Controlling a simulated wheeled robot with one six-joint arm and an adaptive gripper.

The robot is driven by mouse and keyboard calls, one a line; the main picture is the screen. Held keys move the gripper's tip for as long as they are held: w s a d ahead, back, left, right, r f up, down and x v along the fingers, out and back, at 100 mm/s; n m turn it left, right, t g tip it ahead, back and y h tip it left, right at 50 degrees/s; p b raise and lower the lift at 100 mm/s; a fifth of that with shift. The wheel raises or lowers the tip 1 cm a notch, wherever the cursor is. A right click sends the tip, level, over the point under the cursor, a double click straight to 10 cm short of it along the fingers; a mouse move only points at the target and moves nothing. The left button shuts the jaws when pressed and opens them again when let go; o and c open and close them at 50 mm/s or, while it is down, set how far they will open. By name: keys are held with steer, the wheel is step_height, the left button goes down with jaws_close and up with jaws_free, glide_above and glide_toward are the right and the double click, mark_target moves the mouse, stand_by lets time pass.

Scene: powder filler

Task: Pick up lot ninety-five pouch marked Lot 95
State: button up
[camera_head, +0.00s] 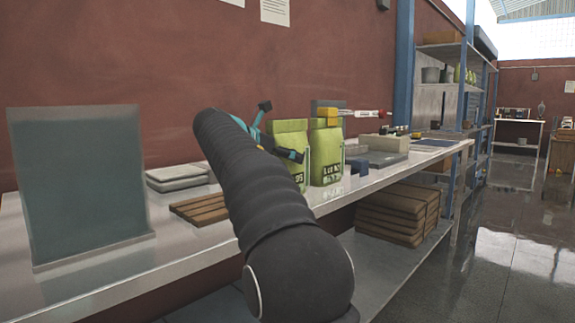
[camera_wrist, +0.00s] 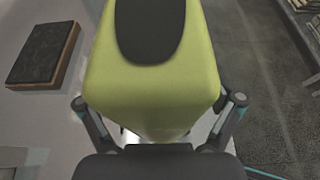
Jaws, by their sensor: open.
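Two green pouches stand upright side by side on the bench. The left pouch (camera_head: 291,139) has a label partly hidden by my gripper; its visible end looks like 95. The right pouch (camera_head: 327,153) has a dark label too small to read surely. In the wrist view a green pouch (camera_wrist: 150,85) with a dark oval patch fills the middle, between the spread fingers of my gripper (camera_wrist: 160,101). Contact cannot be told.
The metal bench (camera_head: 95,285) carries a grey-green panel (camera_head: 80,185), folded grey cloths (camera_head: 178,177) and a wooden slatted board (camera_head: 198,208) at left. A grey device (camera_head: 380,158) and small items stand right of the pouches. Wooden boards (camera_head: 397,212) are stacked below. The floor at right is clear.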

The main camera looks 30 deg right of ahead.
steer(key=shift+d, duration=0.1)
steer(key=c, duration=1.4)
steer(key=shift+c, duration=0.5)
steer(key=shift+r, duration=0.15)
